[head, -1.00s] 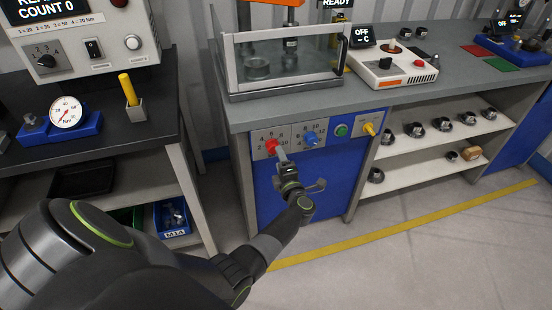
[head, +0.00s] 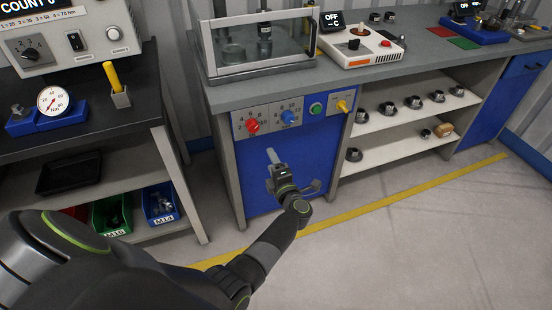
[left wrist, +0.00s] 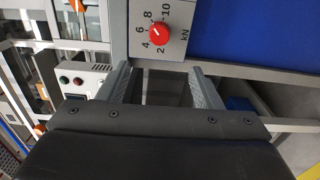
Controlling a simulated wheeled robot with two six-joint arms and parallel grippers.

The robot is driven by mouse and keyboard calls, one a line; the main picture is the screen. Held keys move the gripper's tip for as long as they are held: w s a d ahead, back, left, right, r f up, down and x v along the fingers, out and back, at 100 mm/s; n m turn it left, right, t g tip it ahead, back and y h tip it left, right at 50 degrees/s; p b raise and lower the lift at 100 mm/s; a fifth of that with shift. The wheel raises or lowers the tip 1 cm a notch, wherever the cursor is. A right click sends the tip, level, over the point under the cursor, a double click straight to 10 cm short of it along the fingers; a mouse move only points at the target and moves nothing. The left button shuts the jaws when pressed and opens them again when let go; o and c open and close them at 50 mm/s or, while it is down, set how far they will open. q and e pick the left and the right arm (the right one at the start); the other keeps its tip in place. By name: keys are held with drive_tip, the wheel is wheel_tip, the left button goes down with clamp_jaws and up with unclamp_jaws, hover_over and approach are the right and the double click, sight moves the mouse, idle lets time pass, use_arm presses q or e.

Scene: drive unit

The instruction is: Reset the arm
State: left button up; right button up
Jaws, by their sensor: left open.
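My left gripper (head: 276,172) is open and empty, in front of the blue cabinet front and below the control panel. In the left wrist view its two fingers (left wrist: 160,78) stand apart with nothing between them. The red knob (head: 252,127), on the panel above and left of the gripper, is not touched. It also shows in the left wrist view (left wrist: 160,33), beyond the fingers, with a scale from 2 to 10 kN around it. My left arm reaches in from the lower left. My right gripper is not in view.
A blue knob (head: 289,118), a green button (head: 316,109) and a yellow lever (head: 343,106) sit right of the red knob. A clear-walled press enclosure (head: 262,45) stands on the bench above. A dark bench (head: 75,128) is at left. The floor at right is clear.

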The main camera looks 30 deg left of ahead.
use_arm(q)
drive_tip(key=s+d+f+m+g+h, duration=0.15)
drive_tip(key=s+f+m+h, duration=0.45)
drive_tip(key=s+f+m, duration=0.6)
drive_tip(key=s+d+f+m+h, duration=0.2)
drive_tip(key=s+f+m+h, duration=0.55)
drive_tip(key=f, duration=0.85)
drive_tip(key=s+a+f+m+g, duration=0.1)
drive_tip(key=s+f+m+g, duration=0.1)
drive_tip(key=s, duration=0.9)
drive_tip(key=s+a+f+m+g, duration=0.1)
drive_tip(key=s+f+m+g, duration=0.2)
drive_tip(key=s, duration=0.8)
drive_tip(key=s+a+f+m+g+y, duration=0.1)
drive_tip(key=s+f+m+g, duration=0.2)
drive_tip(key=s+f, duration=0.3)
drive_tip(key=s+g, duration=0.1)
drive_tip(key=s, duration=0.4)
drive_tip(key=shift+s+a+f+p, duration=0.25)
drive_tip(key=shift+s+f+p, duration=0.05)
